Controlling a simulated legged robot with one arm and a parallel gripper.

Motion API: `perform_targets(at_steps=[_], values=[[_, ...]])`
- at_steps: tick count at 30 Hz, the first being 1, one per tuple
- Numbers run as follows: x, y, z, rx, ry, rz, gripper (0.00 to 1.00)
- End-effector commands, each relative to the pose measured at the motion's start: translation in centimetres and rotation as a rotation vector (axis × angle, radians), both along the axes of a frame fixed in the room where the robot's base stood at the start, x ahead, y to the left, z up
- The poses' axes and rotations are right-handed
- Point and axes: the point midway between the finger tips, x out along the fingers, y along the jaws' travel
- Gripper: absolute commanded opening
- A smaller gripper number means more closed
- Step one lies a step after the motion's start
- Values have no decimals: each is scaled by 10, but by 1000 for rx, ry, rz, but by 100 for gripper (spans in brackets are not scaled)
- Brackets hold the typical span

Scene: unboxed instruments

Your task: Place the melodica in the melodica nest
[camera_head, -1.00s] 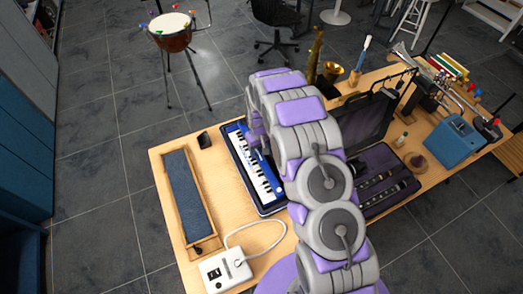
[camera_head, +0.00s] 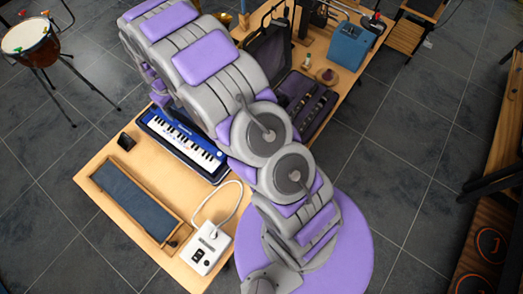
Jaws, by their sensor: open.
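The melodica (camera_head: 183,138), blue with white and black keys, lies flat on the table in or on a dark, shallow tray-like holder. A wooden-framed recess (camera_head: 137,200) with a dark blue-grey lining lies to its left and is empty; I take it for the melodica nest, though no label shows. My gripper (camera_head: 158,96) is partly seen at the far end of the melodica, below my purple and grey arm. It is open and appears apart from the melodica. My arm hides part of the gripper and the table to the right of the melodica.
A white box (camera_head: 206,248) with a hose stands at the near table edge. A small black object (camera_head: 126,141) sits beyond the recess. An open dark case (camera_head: 305,100) and a blue box (camera_head: 350,45) are farther right. A drum (camera_head: 30,38) stands on the floor at left.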

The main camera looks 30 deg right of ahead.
Motion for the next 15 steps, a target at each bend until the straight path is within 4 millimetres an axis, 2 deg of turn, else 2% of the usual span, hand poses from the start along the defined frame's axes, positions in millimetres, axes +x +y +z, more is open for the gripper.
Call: perform_targets(at_steps=[1,6,15], values=[[-8,-7,18,0,-1,-14,59],[-45,-30,72,-2,13,-64,59],[-128,-60,148,-13,46,-152,59]])
